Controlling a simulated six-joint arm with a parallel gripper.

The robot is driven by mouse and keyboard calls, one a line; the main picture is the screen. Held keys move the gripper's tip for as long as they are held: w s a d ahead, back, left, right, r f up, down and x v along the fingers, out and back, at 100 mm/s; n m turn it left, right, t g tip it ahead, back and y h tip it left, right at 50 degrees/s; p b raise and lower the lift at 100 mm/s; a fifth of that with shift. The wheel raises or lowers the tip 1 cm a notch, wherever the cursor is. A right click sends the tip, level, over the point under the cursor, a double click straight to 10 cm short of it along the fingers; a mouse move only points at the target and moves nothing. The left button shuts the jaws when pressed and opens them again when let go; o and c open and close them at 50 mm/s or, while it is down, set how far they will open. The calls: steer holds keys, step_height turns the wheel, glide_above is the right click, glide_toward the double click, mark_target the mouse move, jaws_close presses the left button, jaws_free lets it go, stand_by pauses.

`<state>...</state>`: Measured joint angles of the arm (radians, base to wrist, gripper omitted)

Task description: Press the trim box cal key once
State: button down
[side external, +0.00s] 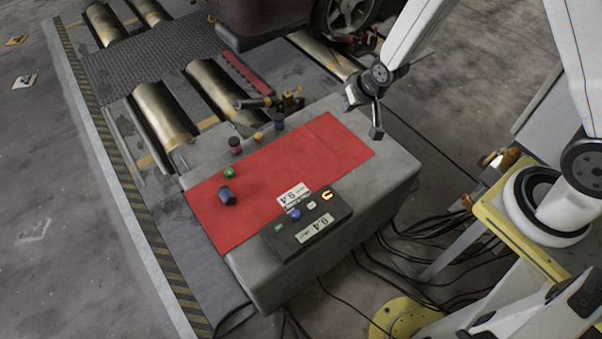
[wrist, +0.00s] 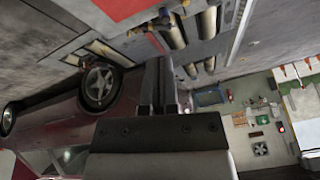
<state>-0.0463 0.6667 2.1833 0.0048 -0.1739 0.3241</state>
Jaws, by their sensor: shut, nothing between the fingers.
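The trim box (side external: 305,224) is a dark box near the front edge of the grey bench. Its top has a green key (side external: 278,227), a blue round key (side external: 295,214), a pale key (side external: 311,205) and a lit orange mark (side external: 327,195). White labels reading 9.4 lie on and beside it; I cannot read which key is cal. My gripper (side external: 376,134) is shut and empty, in the air past the right end of the red mat, up and right of the box. In the wrist view my gripper (wrist: 159,75) also shows; the trim box is not visible there.
A red mat (side external: 330,145) covers much of the bench (side external: 385,165). A dark blue cylinder lies on it (side external: 227,196), with a green piece (side external: 230,173) nearby. Small pots and a brass fitting (side external: 290,103) stand behind. A car (wrist: 60,125) and rollers (side external: 160,112) are beyond.

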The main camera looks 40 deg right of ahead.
steer(key=w+a+f+m+t, duration=0.1)
steer(key=w+f, duration=0.1)
steer(key=f, duration=0.4)
steer(key=w+a+f+m+t, duration=0.1)
steer(key=w+f, duration=0.1)
steer(key=f, duration=0.5)
steer(key=m+t, duration=0.2)
steer(key=m, duration=0.1)
glide_above(329, 196)
step_height(329, 196, down, 14)
steer(key=shift+r+y, duration=0.25)
steer(key=shift+y, duration=0.15)
steer(key=shift+a+f, duration=0.1)
steer(key=shift+f, duration=0.05)
steer(key=shift+f, duration=4.25)
steer(key=shift+f, duration=0.8)
steer(key=shift+r, duration=0.8)
